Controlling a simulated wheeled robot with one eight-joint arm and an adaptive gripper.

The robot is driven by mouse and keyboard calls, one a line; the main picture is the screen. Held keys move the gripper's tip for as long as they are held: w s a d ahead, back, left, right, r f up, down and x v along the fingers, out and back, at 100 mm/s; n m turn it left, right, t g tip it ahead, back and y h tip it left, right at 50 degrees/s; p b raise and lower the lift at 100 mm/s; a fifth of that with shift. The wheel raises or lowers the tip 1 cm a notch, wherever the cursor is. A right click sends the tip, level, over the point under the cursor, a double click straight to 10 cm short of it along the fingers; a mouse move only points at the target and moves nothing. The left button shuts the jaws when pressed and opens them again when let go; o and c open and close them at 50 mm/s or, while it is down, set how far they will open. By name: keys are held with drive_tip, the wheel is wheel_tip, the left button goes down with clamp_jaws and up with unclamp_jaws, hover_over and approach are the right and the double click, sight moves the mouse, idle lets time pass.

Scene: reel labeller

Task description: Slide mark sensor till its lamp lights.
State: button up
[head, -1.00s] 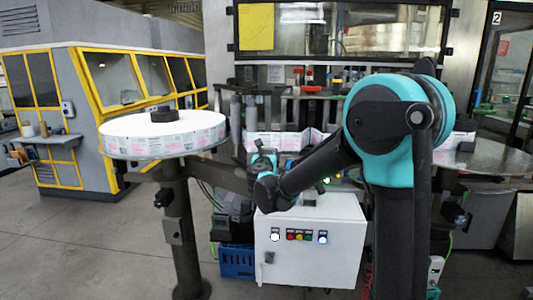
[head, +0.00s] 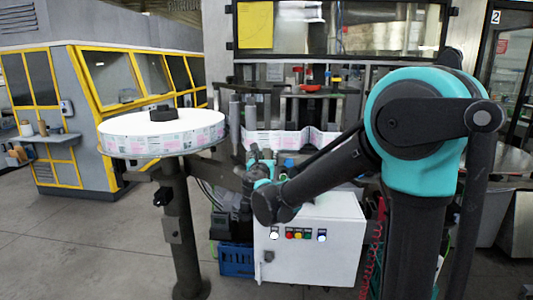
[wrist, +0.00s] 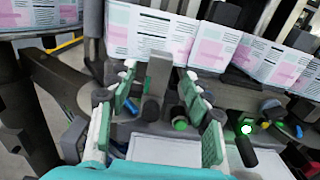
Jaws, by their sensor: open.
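My gripper (wrist: 159,74) is open, its green-padded fingers apart. In the head view my gripper (head: 262,165) is in front of the label web, above the white cabinet. A grey upright block (wrist: 159,76) shows between the fingers in the wrist view, with a gap on each side. I cannot tell whether it is part of the mark sensor. A duller green round part (wrist: 180,123) shows between the fingers, lower down. Which lamp is the sensor's is unclear.
The printed label web (wrist: 155,32) runs close behind the fingers. Knobs and fittings (wrist: 278,118) crowd the right side. A large label reel (head: 162,133) stands to the left on a post. The white cabinet (head: 310,245) with lit buttons is below.

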drive_tip(key=s, duration=0.6)
drive_tip(key=shift+a, duration=0.1)
